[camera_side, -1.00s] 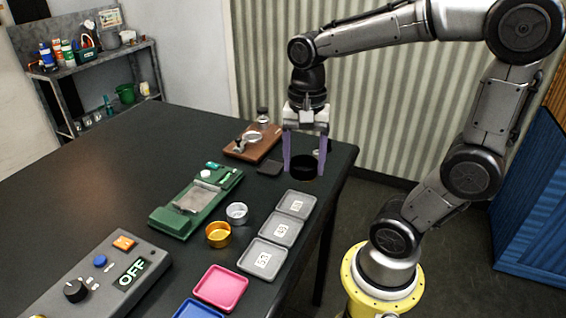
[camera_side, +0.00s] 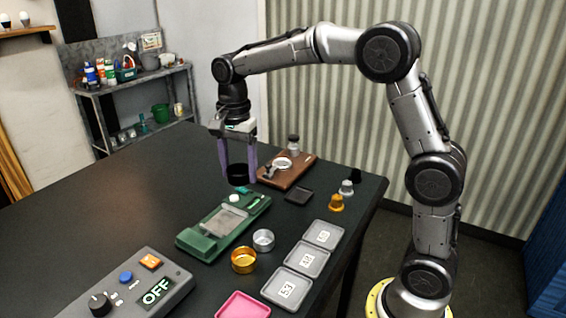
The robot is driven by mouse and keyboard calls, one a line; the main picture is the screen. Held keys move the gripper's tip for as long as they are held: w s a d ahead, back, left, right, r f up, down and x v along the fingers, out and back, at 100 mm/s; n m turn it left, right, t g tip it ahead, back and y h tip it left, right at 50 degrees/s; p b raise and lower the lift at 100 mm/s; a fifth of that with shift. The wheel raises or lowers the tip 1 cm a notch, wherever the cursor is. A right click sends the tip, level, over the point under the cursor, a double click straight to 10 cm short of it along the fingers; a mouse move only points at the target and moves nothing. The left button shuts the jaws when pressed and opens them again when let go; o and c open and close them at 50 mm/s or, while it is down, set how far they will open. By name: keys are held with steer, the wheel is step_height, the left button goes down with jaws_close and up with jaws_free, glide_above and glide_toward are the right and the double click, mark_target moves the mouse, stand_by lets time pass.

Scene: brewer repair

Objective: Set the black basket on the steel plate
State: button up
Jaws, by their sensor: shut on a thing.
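My gripper (camera_side: 238,176) is shut on the black basket (camera_side: 237,173), a short dark cup held between its two purple fingers. It hangs in the air on the far side of the green stand (camera_side: 190,242), apart from it as far as I can see. The steel plate (camera_side: 222,221) is a flat grey square set in the green stand, and its top is bare. The basket appears above and slightly right of the plate in the picture.
A gold cup (camera_side: 244,260) and a silver cup (camera_side: 263,240) stand right of the green stand. A brown board (camera_side: 289,172) and a dark square tray (camera_side: 299,194) lie behind. Grey numbered trays (camera_side: 307,260) line the right edge. A control box (camera_side: 135,290) reads OFF.

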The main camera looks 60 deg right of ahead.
glide_toward(225, 222)
steer(key=shift+w+d+f+n, duration=0.1)
steer(key=shift+d+f+n, duration=0.2)
steer(key=shift+n, duration=0.1)
steer(key=shift+a+f, duration=0.3)
steer(key=shift+f, duration=2.2)
steer(key=shift+f, duration=0.6)
stand_by(0.4)
steer(key=o, duration=1.3)
steer(key=shift+o, duration=0.2)
step_height(225, 222, up, 7)
